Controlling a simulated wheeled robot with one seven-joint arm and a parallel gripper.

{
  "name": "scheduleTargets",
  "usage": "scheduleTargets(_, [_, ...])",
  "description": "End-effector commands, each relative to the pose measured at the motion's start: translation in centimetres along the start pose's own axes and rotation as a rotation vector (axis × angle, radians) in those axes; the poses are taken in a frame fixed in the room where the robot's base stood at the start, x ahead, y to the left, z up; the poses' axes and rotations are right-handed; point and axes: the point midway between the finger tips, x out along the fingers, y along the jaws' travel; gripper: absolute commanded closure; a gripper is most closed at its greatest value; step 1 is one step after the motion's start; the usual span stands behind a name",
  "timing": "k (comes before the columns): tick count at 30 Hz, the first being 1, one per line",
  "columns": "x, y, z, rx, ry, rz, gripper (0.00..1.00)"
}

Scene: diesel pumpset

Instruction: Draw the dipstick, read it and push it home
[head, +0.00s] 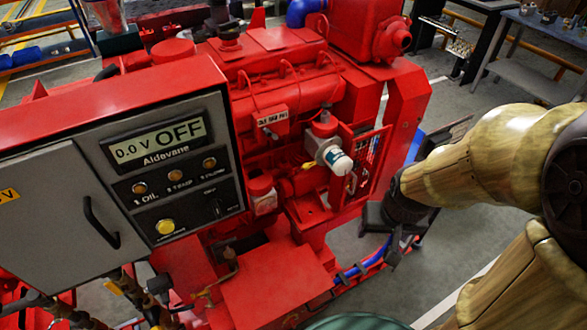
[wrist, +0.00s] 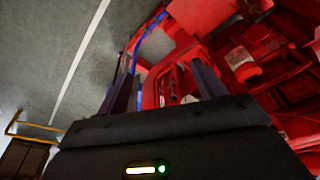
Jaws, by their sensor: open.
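A small yellow handle (head: 308,165), which looks like the dipstick's, shows on the side of the red engine (head: 290,85) in the head view, just left of the white filter (head: 338,160). I cannot make the handle out in the wrist view. My gripper (head: 383,236) is low and to the right of the engine, apart from the handle. In the wrist view its two dark fingers (wrist: 162,88) stand apart with nothing held between them. Red engine frame parts show beyond them, and the white filter (wrist: 243,66) is at the upper right.
A grey control panel (head: 60,200) reading OFF stands left of the engine. A red guard (head: 365,160) is right of the filter. Blue hoses (head: 365,264) run low near my gripper. Open grey floor (head: 440,255) lies to the right; a workbench (head: 540,60) is at the back right.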

Motion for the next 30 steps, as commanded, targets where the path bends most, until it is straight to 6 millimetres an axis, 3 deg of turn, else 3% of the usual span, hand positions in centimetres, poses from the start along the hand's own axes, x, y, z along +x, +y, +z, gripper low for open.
scheduleTargets(12, [0.0,0.0,0.0,0.000,0.000,0.000,0.31])
scheduleTargets(13, [0.0,0.0,0.0,0.000,0.000,0.000,0.33])
scheduleTargets(17, [0.2,-0.1,-0.6,0.018,0.007,-0.001,0.58])
scheduleTargets(20, [0.8,-0.8,-2.4,0.080,0.024,-0.010,0.78])
scheduleTargets(23, [2.0,-2.0,-5.4,0.196,0.054,-0.038,0.98])
scheduleTargets(30, [5.0,-6.8,-14.6,0.600,0.119,-0.223,1.00])
